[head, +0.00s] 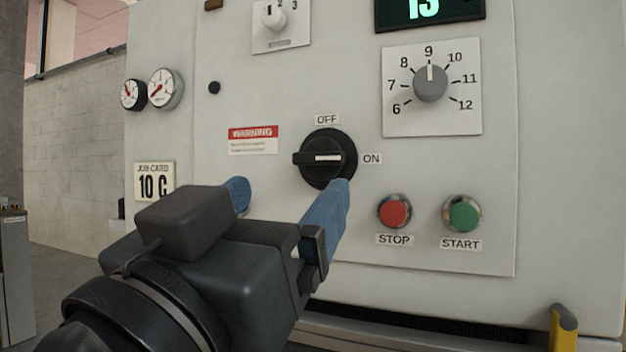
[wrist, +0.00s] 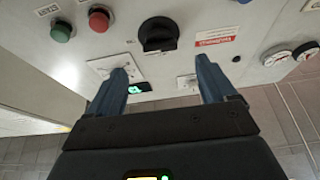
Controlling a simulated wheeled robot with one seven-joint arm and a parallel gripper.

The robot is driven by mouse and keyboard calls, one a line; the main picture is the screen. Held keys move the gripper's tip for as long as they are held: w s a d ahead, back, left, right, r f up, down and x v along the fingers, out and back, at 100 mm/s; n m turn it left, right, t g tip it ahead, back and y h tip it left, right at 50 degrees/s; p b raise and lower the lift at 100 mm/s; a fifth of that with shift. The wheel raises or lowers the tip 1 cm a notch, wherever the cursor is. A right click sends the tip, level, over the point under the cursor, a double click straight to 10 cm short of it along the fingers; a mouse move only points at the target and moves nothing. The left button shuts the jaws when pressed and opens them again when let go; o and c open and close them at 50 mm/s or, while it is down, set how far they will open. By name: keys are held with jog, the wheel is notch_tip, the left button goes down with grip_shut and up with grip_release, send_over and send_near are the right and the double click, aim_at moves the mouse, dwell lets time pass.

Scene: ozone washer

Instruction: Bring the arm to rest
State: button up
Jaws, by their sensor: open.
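My gripper (head: 290,188) is at the lower left of the head view, in front of the washer's control panel (head: 300,240). Its two blue fingers are wide apart with nothing between them. The right finger's tip shows just below the black rotary switch (head: 325,158); I cannot tell whether they touch. The switch's handle lies level, with its white mark toward ON. In the wrist view the fingers of my gripper (wrist: 162,75) are spread, and the black switch (wrist: 158,35) shows beyond them, apart from both.
A red STOP button (head: 394,213) and a green START button (head: 464,216) are right of my gripper. A numbered dial (head: 430,84) points to 9. Two gauges (head: 163,88) and a job card reading 10 C (head: 154,182) are at the left. A yellow post (head: 563,330) stands at the lower right.

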jog(key=shift+s, duration=0.2)
jog(key=d+f+n+g+y, duration=0.1)
jog(key=d+f+n+y, duration=0.2)
jog(key=f, duration=0.6)
jog(key=w+d+f+n+y, duration=0.1)
jog(key=d+f+n+y, duration=0.15)
jog(key=f, duration=0.65)
jog(key=d+f+n+g+y, duration=0.1)
jog(key=d+f+n+y, duration=0.2)
jog(key=f, duration=0.5)
jog(key=s+d+f+g+y, duration=0.1)
jog(key=s+d+f+g, duration=0.1)
jog(key=s+d+f, duration=0.4)
jog(key=s+d+f+g+y, duration=0.1)
jog(key=s+d+f, duration=0.3)
jog(key=s+f, duration=0.45)
jog(key=s+d+r+m+g+h, duration=0.1)
jog(key=s+d+m, duration=0.15)
jog(key=s, duration=0.55)
jog(key=s+d+m+h, duration=0.2)
jog(key=s+d, duration=0.2)
jog(key=s, duration=0.4)
notch_tip(320, 180, up, 30)
jog(key=p, duration=2.9)
jog(key=shift+s+d+p, duration=0.2)
jog(key=shift+s+p, duration=0.1)
